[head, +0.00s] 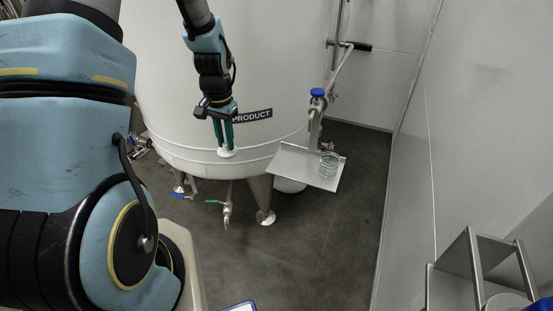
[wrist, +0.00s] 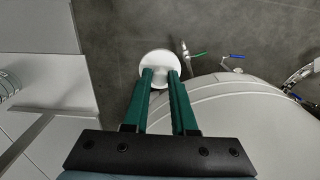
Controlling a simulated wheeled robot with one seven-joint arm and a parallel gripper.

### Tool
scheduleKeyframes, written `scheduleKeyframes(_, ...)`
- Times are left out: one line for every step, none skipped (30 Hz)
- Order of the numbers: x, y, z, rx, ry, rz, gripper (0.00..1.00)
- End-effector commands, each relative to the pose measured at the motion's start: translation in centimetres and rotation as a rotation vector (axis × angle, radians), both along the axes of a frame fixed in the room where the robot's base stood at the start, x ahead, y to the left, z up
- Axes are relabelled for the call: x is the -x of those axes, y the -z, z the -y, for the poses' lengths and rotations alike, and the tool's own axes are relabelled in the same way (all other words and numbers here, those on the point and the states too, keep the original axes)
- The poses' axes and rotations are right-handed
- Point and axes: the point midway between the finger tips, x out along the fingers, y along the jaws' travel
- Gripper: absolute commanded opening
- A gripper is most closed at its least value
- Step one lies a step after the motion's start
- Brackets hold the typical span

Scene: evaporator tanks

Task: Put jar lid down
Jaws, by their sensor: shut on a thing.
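My gripper (head: 225,146) hangs in front of the large white tank in the head view, its green fingers pointing down. It is shut on a white round jar lid (head: 227,153). In the wrist view the lid (wrist: 158,66) shows as a white disc at the tips of my gripper (wrist: 160,75), with dark floor behind it. A clear glass jar (head: 328,165) stands on a metal shelf (head: 298,166) to the right of my gripper in the head view. The jar shows partly at the left edge of the wrist view (wrist: 6,84). The lid is apart from the shelf.
The white tank (head: 170,80) with a PRODUCT label (head: 252,115) stands behind my gripper. A pipe with a blue-topped valve (head: 317,93) rises by the shelf. Valves with green and blue handles (head: 214,202) sit low under the tank. A metal frame (head: 474,265) stands at lower right. The shelf's left part is bare.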

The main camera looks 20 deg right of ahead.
Motion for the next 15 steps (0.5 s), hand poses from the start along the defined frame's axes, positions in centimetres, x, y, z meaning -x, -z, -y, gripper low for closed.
scheduleKeyframes(0.4,-0.6,2.0,0.003,0.081,0.004,0.0)
scheduleKeyframes(0.8,-1.1,3.3,0.003,0.135,0.005,0.0)
scheduleKeyframes(1.2,-1.8,4.8,0.003,0.207,0.005,0.0)
scheduleKeyframes(1.7,-2.3,6.0,0.004,0.264,0.006,0.0)
scheduleKeyframes(2.2,-2.9,7.1,0.004,0.321,0.006,0.0)
scheduleKeyframes(2.8,-3.7,8.5,0.003,0.393,0.005,0.0)
scheduleKeyframes(3.3,-4.2,9.5,0.003,0.445,0.005,0.0)
scheduleKeyframes(3.8,-4.8,10.4,0.002,0.494,0.006,0.0)
scheduleKeyframes(4.4,-5.4,11.4,0.002,0.551,0.004,0.0)
scheduleKeyframes(4.8,-5.9,12.1,0.002,0.589,0.004,0.0)
scheduleKeyframes(5.2,-6.3,12.7,0.002,0.624,0.004,0.0)
scheduleKeyframes(5.6,-6.7,13.3,0.0,0.664,0.002,0.0)
scheduleKeyframes(5.9,-7.0,13.7,0.001,0.69,0.003,0.0)
scheduleKeyframes(6.2,-7.3,14.1,0.0,0.711,0.002,0.0)
scheduleKeyframes(6.4,-7.5,14.4,0.0,0.731,0.001,0.0)
